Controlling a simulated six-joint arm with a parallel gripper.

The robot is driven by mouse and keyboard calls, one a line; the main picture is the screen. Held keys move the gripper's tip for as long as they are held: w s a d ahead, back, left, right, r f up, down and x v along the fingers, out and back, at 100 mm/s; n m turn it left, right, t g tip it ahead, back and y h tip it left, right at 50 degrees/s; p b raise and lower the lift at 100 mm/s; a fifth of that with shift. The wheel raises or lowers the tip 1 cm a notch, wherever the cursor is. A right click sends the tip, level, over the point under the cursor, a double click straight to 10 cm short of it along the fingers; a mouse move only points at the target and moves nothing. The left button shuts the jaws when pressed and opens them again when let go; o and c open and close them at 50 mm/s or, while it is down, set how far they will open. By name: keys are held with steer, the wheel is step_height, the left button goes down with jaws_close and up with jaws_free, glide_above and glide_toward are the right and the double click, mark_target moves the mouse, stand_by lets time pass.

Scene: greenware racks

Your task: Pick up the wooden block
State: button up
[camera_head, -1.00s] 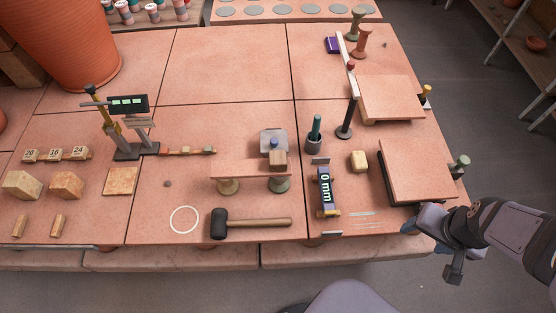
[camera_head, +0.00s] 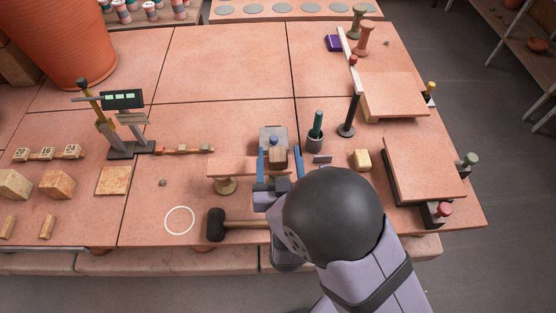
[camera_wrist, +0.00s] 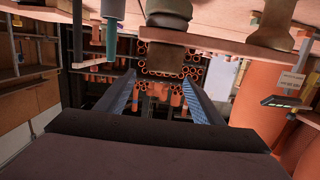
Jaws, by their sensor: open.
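A small brown wooden block (camera_head: 278,156) rests on a raised pink plank (camera_head: 230,168), near its right end. My gripper (camera_head: 273,153) is open, with one blue finger on the left of the block and one on the right. In the wrist view, which is upside down, the block (camera_wrist: 163,64) shows ahead, between and slightly beyond the fingertips (camera_wrist: 160,80). I cannot tell whether either finger touches it. My arm hides the right support of the plank in the head view; a grey-green support (camera_wrist: 170,12) shows in the wrist view.
A grey box (camera_head: 273,133) stands behind the plank. A black-headed mallet (camera_head: 216,225) lies in front. To the right are a dark cup (camera_head: 315,143), a cream block (camera_head: 362,160) and a slab (camera_head: 425,168). A scale (camera_head: 122,100) stands left.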

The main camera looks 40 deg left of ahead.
mark_target(276, 165)
steer(key=f, duration=0.1)
steer(key=s+f+b, duration=0.1)
steer(key=f, duration=0.1)
steer(key=shift+s, duration=0.2)
steer(key=shift+p+x, duration=0.6)
steer(key=shift+x, duration=0.9)
steer(key=shift+w+d+p+x, duration=0.15)
steer(key=shift+p+x, duration=0.15)
steer(key=shift+x, duration=0.75)
steer(key=shift+w+d+p+x, duration=0.1)
steer(key=shift+p+x, duration=0.2)
steer(key=shift+x, duration=0.8)
steer(key=shift+r, duration=0.1)
steer(key=c, duration=1.2)
